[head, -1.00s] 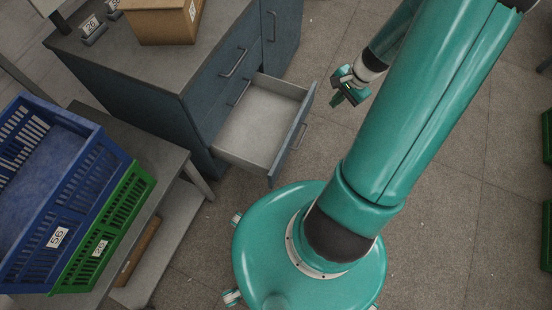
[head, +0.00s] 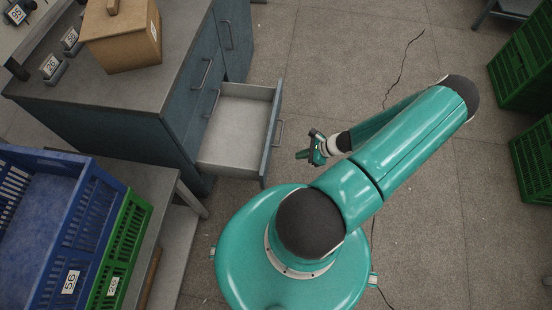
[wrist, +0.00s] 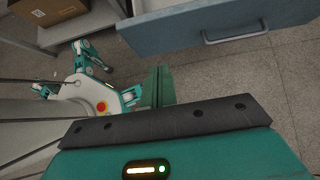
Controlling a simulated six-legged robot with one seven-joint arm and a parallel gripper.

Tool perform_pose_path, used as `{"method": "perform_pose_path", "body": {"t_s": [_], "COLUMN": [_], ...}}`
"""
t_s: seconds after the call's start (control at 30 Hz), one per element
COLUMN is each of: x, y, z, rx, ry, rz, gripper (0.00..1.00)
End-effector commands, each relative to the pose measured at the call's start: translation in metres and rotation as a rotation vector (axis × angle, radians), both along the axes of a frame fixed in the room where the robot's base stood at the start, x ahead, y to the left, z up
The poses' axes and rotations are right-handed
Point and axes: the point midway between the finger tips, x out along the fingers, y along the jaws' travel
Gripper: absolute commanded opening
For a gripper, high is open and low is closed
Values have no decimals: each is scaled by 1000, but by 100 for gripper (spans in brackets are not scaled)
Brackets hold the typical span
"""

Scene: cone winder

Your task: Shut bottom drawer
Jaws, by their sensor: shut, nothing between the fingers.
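The bottom drawer (head: 237,128) of the blue-grey cabinet (head: 130,125) is pulled well out and looks empty. Its front panel (head: 267,150) carries a bar handle (head: 279,134) on the outer face. My gripper (head: 303,154) is shut and empty, on the outer side of the drawer front and a little right of it, with a gap in the head view. In the wrist view the drawer front (wrist: 180,32) and its handle (wrist: 236,35) lie beyond the shut green fingers (wrist: 158,86). I see no contact between fingers and drawer.
A cardboard box (head: 122,35) and number holders stand on the cabinet top. A low bench (head: 150,190) with blue (head: 85,230) and green (head: 128,235) crates stands at the left. Green crates (head: 525,60) are at the far right. The floor (head: 330,60) right of the drawer is open.

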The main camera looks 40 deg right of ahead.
Motion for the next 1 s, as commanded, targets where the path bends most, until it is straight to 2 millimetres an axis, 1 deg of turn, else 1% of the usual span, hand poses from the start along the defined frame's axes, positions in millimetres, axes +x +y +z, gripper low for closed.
{"method": "perform_pose_path", "body": {"t_s": [0.17,0.57,0.7,0.8,1.0], "x": [13,57,75,84,89], "y": [8,44,58,65,70], "z": [-14,-69,-68,-68,-68], "rx": [3,2,1,-1,-1], "ry": [-2,-1,-2,-1,-1], "rz": [4,8,9,8,8], "gripper": [0,0,0,0,0]}}
